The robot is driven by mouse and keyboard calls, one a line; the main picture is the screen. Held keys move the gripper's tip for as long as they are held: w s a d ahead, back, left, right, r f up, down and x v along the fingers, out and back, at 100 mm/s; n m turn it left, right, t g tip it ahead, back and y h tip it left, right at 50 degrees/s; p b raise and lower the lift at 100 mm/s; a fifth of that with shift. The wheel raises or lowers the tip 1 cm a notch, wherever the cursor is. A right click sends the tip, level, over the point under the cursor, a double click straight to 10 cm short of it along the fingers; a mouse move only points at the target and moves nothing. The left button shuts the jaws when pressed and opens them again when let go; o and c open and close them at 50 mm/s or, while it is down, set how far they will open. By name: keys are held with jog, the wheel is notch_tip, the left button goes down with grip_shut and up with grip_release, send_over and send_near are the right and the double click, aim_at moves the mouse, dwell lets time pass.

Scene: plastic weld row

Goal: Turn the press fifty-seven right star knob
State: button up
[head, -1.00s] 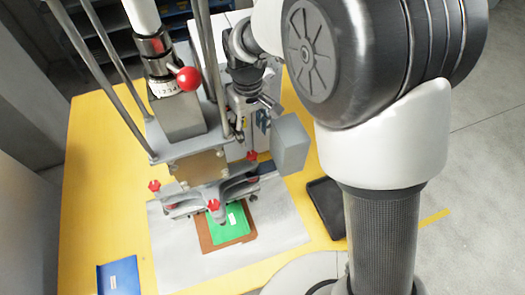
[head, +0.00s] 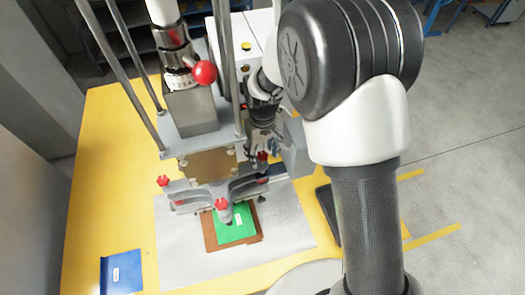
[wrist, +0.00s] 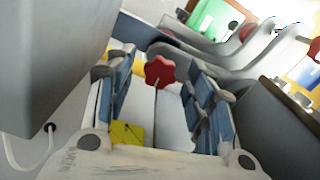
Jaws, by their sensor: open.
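The press (head: 192,145) stands on the yellow table, with red star knobs on its lower grey arms. The right star knob (head: 262,156) sits at the press's right side, partly behind my gripper in the head view. My gripper (head: 268,148) is right at that knob. In the wrist view, the red right knob (wrist: 159,71) shows between the tips of my open gripper (wrist: 160,88), with room on both sides. I see no contact. The left knob (head: 163,181) and the front knob (head: 221,203) are apart from my gripper.
A green piece (head: 236,226) on a brown board lies under the press. A blue booklet (head: 122,272) lies at the front left. A dark tray (head: 328,212) is at the table's right edge. Upright rods and a red ball handle (head: 204,72) stand close to my arm.

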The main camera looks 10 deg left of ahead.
aim_at(263, 155)
jog(key=c, duration=1.1)
jog(key=shift+o, duration=0.2)
jog(key=shift+m, duration=0.3)
jog(key=o, duration=0.9)
jog(key=shift+c, duration=0.2)
jog(key=shift+o, duration=0.7)
jog(key=shift+w+r, duration=0.1)
jog(key=shift+r, duration=0.05)
jog(key=shift+o, duration=0.3)
notch_tip(263, 155, up, 12)
